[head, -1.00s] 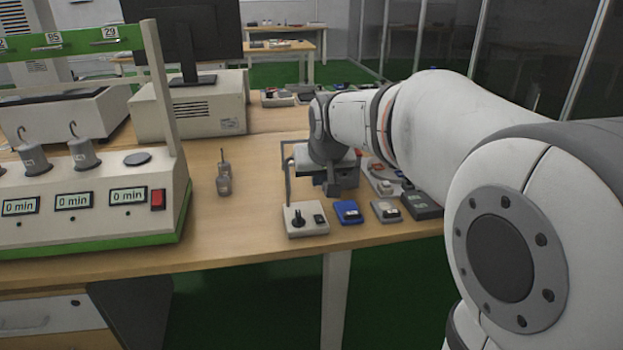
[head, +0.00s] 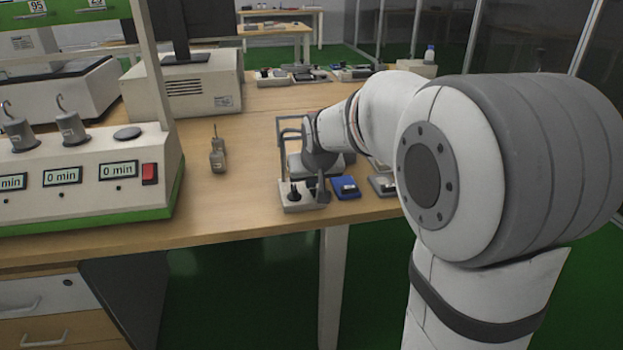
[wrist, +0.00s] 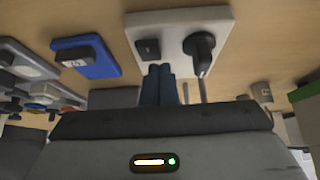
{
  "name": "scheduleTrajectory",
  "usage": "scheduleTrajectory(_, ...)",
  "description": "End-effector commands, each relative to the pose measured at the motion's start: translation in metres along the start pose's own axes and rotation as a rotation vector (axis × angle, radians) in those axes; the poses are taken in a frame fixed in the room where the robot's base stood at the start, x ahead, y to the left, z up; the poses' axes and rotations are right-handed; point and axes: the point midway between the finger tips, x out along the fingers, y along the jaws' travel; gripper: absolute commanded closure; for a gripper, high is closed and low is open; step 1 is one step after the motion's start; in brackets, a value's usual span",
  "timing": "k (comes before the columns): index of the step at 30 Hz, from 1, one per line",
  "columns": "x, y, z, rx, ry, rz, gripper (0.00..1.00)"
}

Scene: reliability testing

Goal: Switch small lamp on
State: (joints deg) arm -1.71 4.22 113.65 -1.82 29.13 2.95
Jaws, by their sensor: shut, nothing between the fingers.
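A small white-grey box (head: 287,207) stands near the table's front edge, with a black knob (head: 294,192) on top and a thin grey bent frame (head: 281,150) rising behind; it looks like the small lamp. In the wrist view the box (wrist: 178,28) shows a black rocker switch (wrist: 147,48) beside the black knob (wrist: 202,44). My gripper (head: 322,198) is shut and empty, over the box's right side. Its fingertips (wrist: 159,69) are at the switch's near edge in the wrist view; I cannot tell whether they touch it. No lit bulb shows.
A blue switch box (head: 345,187) stands just right of the lamp box, with a grey one (head: 382,185) further right. A small metal weight (head: 217,160) stands on the open table to the left. A white-green timer device (head: 90,185) fills the far left.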

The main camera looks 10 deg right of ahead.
Motion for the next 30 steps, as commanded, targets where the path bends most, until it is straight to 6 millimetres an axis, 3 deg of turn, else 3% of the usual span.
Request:
scheduleTrajectory(16, 0.005, 0.001, 0.002, 0.002, -0.069, 0.001, 1.0)
scheduleTrajectory(30, -0.006, 0.0, 0.015, 0.001, -0.073, 0.001, 1.0)
